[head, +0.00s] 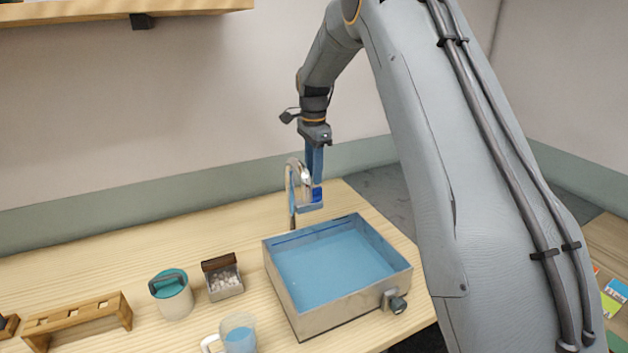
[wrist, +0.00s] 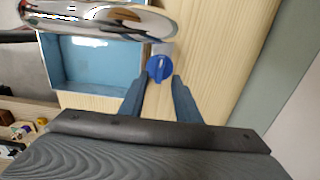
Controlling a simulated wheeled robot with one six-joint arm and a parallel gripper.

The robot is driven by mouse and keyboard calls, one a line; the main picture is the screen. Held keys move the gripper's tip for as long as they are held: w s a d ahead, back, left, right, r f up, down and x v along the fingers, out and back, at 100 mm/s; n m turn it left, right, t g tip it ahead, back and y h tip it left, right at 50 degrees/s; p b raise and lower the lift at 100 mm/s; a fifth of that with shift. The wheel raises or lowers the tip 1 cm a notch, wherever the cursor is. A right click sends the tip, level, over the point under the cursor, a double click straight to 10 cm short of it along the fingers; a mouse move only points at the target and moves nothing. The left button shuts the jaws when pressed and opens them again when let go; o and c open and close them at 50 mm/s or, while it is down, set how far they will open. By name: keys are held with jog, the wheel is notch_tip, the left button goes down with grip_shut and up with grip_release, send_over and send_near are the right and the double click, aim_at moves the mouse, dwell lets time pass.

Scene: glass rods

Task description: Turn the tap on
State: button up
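The tap is a chrome curved spout (head: 291,190) standing behind the sink in the head view. Its shiny pipe (wrist: 100,17) crosses the top left of the wrist view. A round blue knob with a raised grip bar (wrist: 159,68) shows in the wrist view, beside the sink's edge; its blue side also shows in the head view (head: 317,194). My gripper (wrist: 158,82) is open, its two blue fingers on either side of the space just before the knob. In the head view my gripper (head: 315,180) points down above the knob. I cannot tell whether the fingers touch it. No water stream shows.
The metal sink (head: 338,312) with a blue inside stands on the wooden counter (head: 130,262). A drain valve (head: 397,303) is on its front. A glass mug (head: 238,335), teal-lidded pot (head: 173,295), small box (head: 224,282) and wooden rack (head: 80,315) stand left.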

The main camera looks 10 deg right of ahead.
aim_at(314, 193)
jog(key=shift+f+p, duration=0.85)
jog(key=shift+f, duration=1.4)
grip_shut()
